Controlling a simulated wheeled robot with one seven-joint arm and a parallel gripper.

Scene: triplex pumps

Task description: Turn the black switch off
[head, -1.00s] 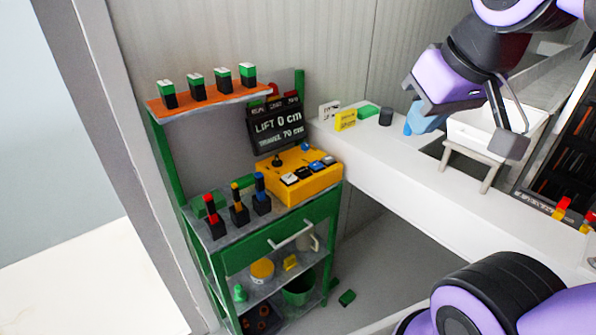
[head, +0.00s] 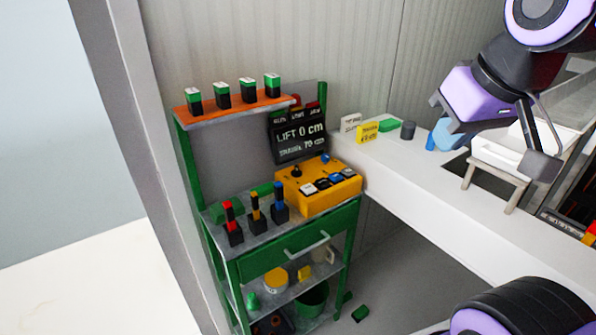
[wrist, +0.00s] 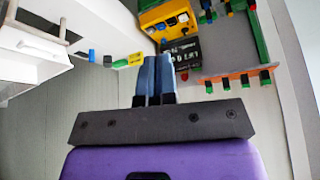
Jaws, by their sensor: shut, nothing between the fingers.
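The yellow control box (head: 318,186) stands on the green cart's upper surface. It has a black lever (head: 296,172) and a row of small white, dark and blue switches; a black switch (head: 322,183) sits among them. Whether it is on or off is too small to tell. The box also shows at the top of the wrist view (wrist: 160,15). My gripper (head: 447,137) is over the white ledge, right of the box and well apart from it. In the wrist view its blue fingers (wrist: 156,62) are together and empty.
The green cart (head: 290,240) holds red, yellow and blue levers (head: 256,206) left of the box. Several green-black blocks (head: 221,95) stand on an orange shelf (head: 235,108). A black display sign (head: 299,135) stands behind. A yellow card (head: 367,132) and white tray (head: 505,150) are on the ledge.

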